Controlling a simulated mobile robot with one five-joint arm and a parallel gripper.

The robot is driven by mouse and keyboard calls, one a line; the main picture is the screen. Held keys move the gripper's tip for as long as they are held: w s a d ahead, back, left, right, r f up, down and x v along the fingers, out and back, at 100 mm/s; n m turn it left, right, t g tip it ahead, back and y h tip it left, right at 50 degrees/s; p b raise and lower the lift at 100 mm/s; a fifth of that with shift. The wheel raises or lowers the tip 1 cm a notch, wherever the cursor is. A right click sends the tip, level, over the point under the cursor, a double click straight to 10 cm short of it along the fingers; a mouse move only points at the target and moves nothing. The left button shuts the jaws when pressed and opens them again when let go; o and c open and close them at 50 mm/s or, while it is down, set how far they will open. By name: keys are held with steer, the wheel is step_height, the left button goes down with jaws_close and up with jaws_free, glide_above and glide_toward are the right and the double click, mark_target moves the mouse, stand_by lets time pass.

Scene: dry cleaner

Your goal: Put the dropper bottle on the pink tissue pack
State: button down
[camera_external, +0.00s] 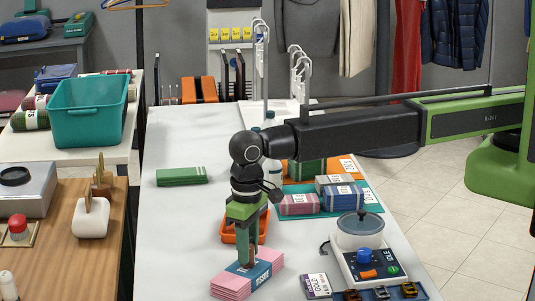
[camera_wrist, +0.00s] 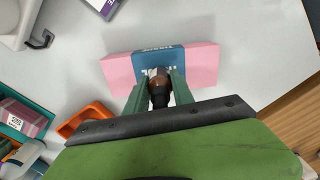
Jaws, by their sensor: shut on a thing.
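The pink tissue pack (camera_external: 234,284) with a blue band lies on the white table near its front edge. In the wrist view the pack (camera_wrist: 204,64) lies just beyond my fingertips. My gripper (camera_external: 247,258) points down over the pack. In the wrist view my gripper (camera_wrist: 160,82) is shut on the dropper bottle (camera_wrist: 158,96), whose dark top and brown body show between the green fingers. The bottle is over the blue band. The fingers hide its lower end, so I cannot tell whether it touches the pack.
An orange tray (camera_external: 229,237) stands behind my gripper. A green folded cloth (camera_external: 181,177) lies further back. The table's left side is clear.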

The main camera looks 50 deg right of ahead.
steer(key=shift+f, duration=0.2)
steer(key=c, duration=1.1)
jaws_free()
steer(key=shift+r, duration=0.1)
step_height(320, 180, up, 12)
steer(key=p, duration=1.2)
steer(key=shift+r, duration=0.25)
steer(key=shift+f, duration=0.15)
